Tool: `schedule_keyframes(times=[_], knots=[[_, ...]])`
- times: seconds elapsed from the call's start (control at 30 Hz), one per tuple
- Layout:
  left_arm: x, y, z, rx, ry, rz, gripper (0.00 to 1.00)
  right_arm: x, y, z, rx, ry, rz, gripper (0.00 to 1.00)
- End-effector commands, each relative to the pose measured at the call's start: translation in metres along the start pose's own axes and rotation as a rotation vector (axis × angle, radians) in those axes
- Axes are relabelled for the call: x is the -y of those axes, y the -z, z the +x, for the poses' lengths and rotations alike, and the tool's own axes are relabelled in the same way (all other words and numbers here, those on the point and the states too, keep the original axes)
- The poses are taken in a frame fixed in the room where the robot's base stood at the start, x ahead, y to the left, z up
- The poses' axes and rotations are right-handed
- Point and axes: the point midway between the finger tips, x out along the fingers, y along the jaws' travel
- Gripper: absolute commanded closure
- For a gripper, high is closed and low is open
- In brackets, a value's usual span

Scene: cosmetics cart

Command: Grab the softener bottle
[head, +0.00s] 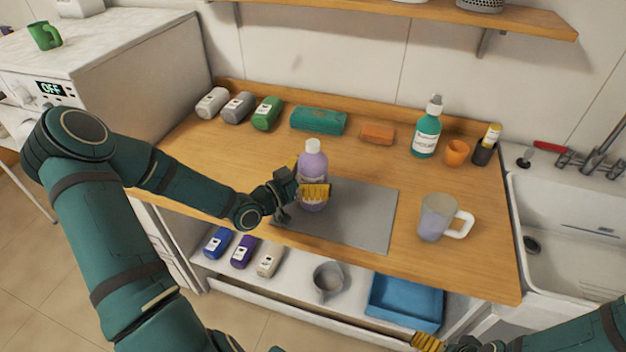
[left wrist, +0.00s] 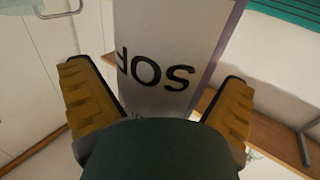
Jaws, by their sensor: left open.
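The softener bottle (head: 312,166) is purple with a white cap and stands upright on the grey mat (head: 362,215) on the wooden counter. My left gripper (head: 308,186) is at the bottle, with one yellow finger in front of it and the other partly hidden behind it. In the left wrist view the bottle's label (left wrist: 165,55), with the letters "SO", fills the space between the two spread fingers. The gripper is open around the bottle; contact is not clear. My right gripper (head: 428,342) shows only partly at the bottom edge, and its opening is hidden.
A clear mug (head: 439,217) stands right of the mat. A green pump bottle (head: 427,130), an orange cup (head: 457,152), an orange block (head: 377,134) and a folded green towel (head: 318,121) line the back. A blue tray (head: 405,302) sits on the lower shelf. The sink (head: 570,235) is at right.

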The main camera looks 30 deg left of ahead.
Motion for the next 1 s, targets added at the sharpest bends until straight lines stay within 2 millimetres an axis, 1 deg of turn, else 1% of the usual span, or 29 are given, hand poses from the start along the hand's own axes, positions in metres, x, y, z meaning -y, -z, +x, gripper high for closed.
schedule_keyframes(times=[0.17, 0.2, 0.27, 0.3, 0.37, 0.5, 0.83, 1.0], knots=[[0.0, 0.0002, -0.0001, 0.0, 0.0, 0.0, 0.0, 0.0001, -0.0001, -0.0002, 0.0, 0.0, 0.0, 0.0], [0.0001, 0.0002, -0.0001, 0.0, 0.0, 0.0, 0.14, 0.0001, -0.0001, -0.0002, 0.0, 0.0, 0.0, 0.0], [0.0001, 0.0002, -0.0002, 0.0, 0.0, 0.0, 0.35, 0.0001, 0.0, -0.0002, 0.0, 0.0, 0.0, 0.0], [0.0001, 0.0002, -0.0002, 0.0, 0.0, 0.0, 0.49, 0.0001, 0.0, -0.0001, 0.0, 0.0, 0.0, 0.0], [0.0001, 0.0001, -0.0003, 0.0, 0.0, 0.0, 0.69, 0.0001, 0.0, -0.0001, 0.0, 0.0, 0.0, 0.0], [0.0001, 0.0, -0.0005, 0.0, 0.001, 0.0, 0.71, 0.0, 0.0001, -0.0001, 0.0, 0.0, 0.0, 0.0], [0.0001, 0.001, -0.0003, -0.001, 0.0, 0.001, 0.71, 0.0001, 0.0002, -0.0002, 0.0, 0.0, 0.0, 0.0], [0.0002, 0.0094, -0.0003, -0.002, 0.0, 0.002, 0.71, 0.0008, 0.0008, -0.002, -0.001, 0.0, 0.0, 0.0]])
